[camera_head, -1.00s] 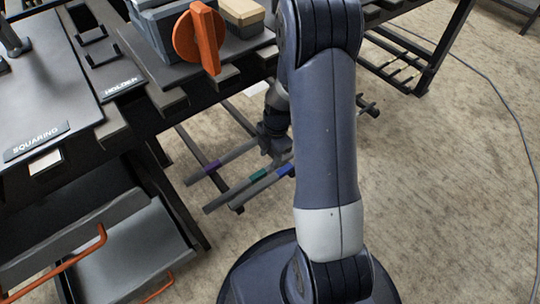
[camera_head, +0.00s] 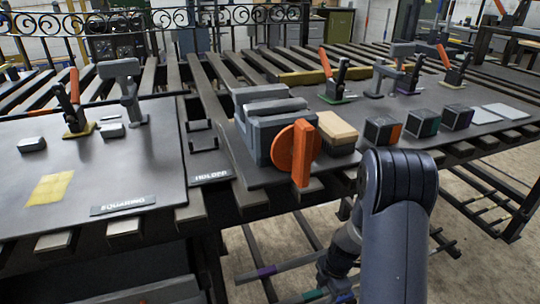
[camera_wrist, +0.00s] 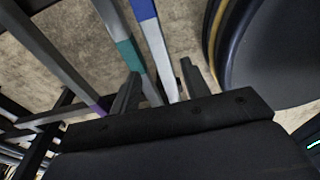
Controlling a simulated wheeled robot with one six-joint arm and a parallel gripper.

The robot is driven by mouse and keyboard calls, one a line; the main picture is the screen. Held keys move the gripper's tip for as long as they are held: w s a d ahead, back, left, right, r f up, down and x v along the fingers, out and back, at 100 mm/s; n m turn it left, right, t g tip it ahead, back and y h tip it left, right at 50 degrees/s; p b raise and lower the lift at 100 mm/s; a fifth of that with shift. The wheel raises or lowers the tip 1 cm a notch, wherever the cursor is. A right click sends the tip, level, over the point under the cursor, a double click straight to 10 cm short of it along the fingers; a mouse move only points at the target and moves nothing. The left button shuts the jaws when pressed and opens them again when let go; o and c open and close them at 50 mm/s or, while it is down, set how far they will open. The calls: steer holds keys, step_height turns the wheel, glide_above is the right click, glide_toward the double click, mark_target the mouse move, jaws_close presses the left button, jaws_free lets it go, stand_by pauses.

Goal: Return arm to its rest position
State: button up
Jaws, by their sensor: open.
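My arm stands at the lower right of the head view, in front of the bench. My gripper (camera_wrist: 160,88) shows in the wrist view with its two dark fingers apart and nothing between them. Beyond the fingers are bars with a teal band (camera_wrist: 128,54), a blue band (camera_wrist: 143,9) and a purple band (camera_wrist: 103,106). I cannot tell whether the fingers touch the bars. In the head view my forearm reaches down beside the bench's front edge, and the gripper's tips are not clear there.
The slatted bench (camera_head: 222,72) carries a grey vise with an orange handle (camera_head: 302,150), a wood-topped brush (camera_head: 336,130), dark cubes (camera_head: 382,131) and several red-handled clamps (camera_head: 70,105). Banded bars (camera_head: 270,268) lie below its front edge.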

mark_target(321, 301)
steer(key=f+b, duration=0.1)
steer(key=f, duration=0.1)
steer(key=f+b, duration=0.1)
steer(key=f, duration=0.3)
steer(key=shift+s+a+b, duration=0.15)
steer(key=shift+a+b, duration=0.2)
steer(key=shift+b, duration=0.05)
steer(key=shift+r+p, duration=0.35)
steer(key=shift+p, duration=0.2)
steer(key=shift+f, duration=0.1)
